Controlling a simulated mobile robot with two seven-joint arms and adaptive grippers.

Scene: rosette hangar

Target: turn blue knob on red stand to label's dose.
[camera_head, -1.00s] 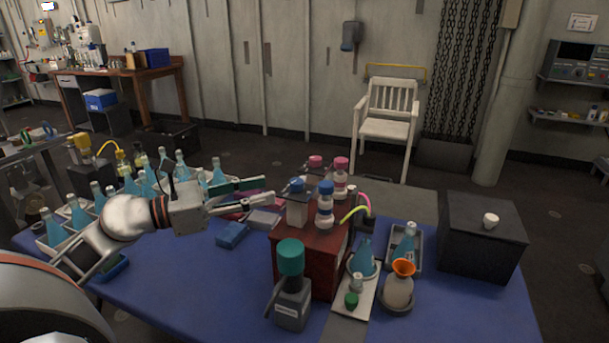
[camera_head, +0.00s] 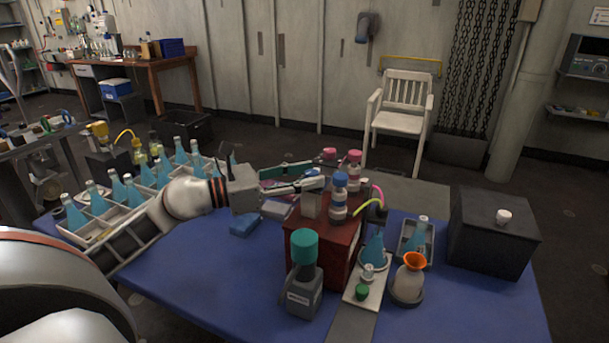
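The red stand (camera_head: 330,250) is a dark red block on the blue table cover. A blue knob (camera_head: 340,180) tops a white, banded bottle (camera_head: 338,206) on it. Left of that stands a pale, squarish dispenser (camera_head: 311,206); its top, where a blue knob showed earlier, is now mostly hidden by my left gripper (camera_head: 317,175). The gripper reaches in from the left, its two fingers apart at the dispenser's top. I cannot tell whether they touch the knob. No dose label is readable. My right gripper is out of view.
A teal-capped grey bottle (camera_head: 304,275) stands before the stand. Pink-capped bottles (camera_head: 354,168) stand behind. Right are an orange-funnel flask (camera_head: 408,280), blue flasks and a black box (camera_head: 492,232). A rack of blue flasks (camera_head: 100,206) lies left. Blue cover is bare at front left.

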